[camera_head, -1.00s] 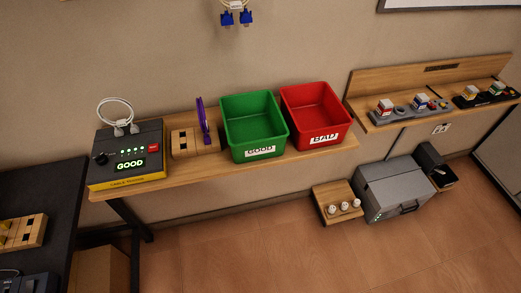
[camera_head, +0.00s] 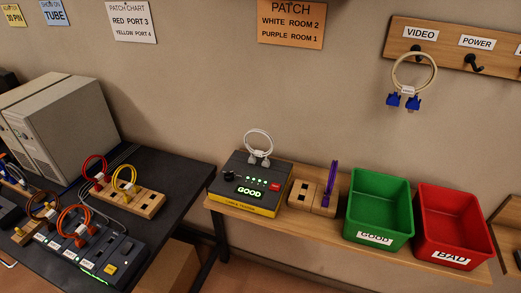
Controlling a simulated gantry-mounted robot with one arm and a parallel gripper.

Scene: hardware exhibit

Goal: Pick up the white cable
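The white cable (camera_head: 259,142) is a small loop standing on top of the dark cable tester (camera_head: 250,181). Its two plugs sit at the back of the tester's top face. The tester's display reads GOOD and a row of green lights is lit. My gripper is not in view.
A wooden block (camera_head: 305,194) with a purple cable (camera_head: 331,182) stands right of the tester. Green GOOD (camera_head: 380,203) and red BAD (camera_head: 452,222) bins follow. A dark table (camera_head: 172,166) at left carries several cables. A beige cable with blue plugs (camera_head: 414,72) hangs on a hook.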

